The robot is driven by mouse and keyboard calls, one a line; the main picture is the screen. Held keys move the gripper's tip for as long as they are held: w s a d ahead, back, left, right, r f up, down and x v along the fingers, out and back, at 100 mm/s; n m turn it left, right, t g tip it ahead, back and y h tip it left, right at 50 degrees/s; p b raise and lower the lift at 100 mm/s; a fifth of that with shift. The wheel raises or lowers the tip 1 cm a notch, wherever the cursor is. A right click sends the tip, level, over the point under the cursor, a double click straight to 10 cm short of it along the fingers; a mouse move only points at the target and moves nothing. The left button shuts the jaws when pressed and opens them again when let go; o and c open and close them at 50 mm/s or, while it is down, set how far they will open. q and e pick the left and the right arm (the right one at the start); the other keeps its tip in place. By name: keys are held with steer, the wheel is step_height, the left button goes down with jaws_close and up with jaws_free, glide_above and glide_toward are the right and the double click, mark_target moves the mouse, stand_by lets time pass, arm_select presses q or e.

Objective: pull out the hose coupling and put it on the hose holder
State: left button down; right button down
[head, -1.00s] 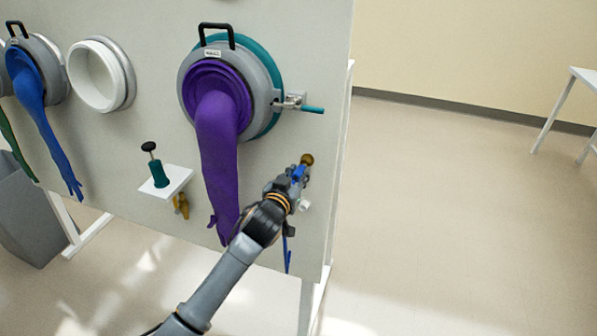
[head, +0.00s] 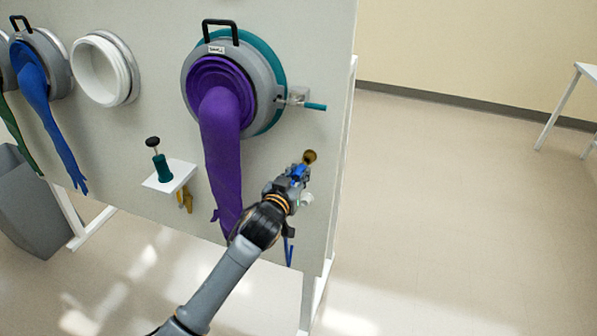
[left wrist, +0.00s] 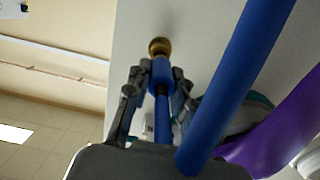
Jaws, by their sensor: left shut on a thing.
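My left gripper (head: 300,175) is shut on the blue hose coupling (left wrist: 161,75), just in front of the panel at its lower right. The coupling shows between the fingers in the left wrist view, with the blue hose (left wrist: 235,85) crossing close to the camera. A round brass fitting (head: 310,157) sits at the coupling's far end; it also shows in the left wrist view (left wrist: 160,46). I cannot tell whether the coupling is still seated on it. A small white part (head: 307,199), perhaps the hose holder, is on the panel below the gripper, partly hidden. My right gripper is not in view.
A purple glove (head: 219,150) hangs from its port left of my gripper. The panel ends just right of the gripper; open floor lies beyond.

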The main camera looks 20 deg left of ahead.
mark_target(294, 180)
arm_select(q)
steer(key=shift+s, duration=0.15)
stand_by(0.3)
steer(key=shift+s+r+p, duration=0.15)
steer(key=shift+s+p, duration=0.3)
steer(key=shift+s, duration=0.3)
steer(key=shift+s+r+p, duration=0.1)
steer(key=shift+s+p, duration=0.3)
steer(key=shift+s, duration=0.3)
steer(key=shift+s+a+r+p, duration=0.1)
steer(key=shift+s+p, duration=0.3)
steer(key=shift+s, duration=0.6)
step_height(294, 180, down, 15)
steer(key=s+b, duration=0.2)
steer(key=b, duration=1.2)
steer(key=shift+s, duration=0.2)
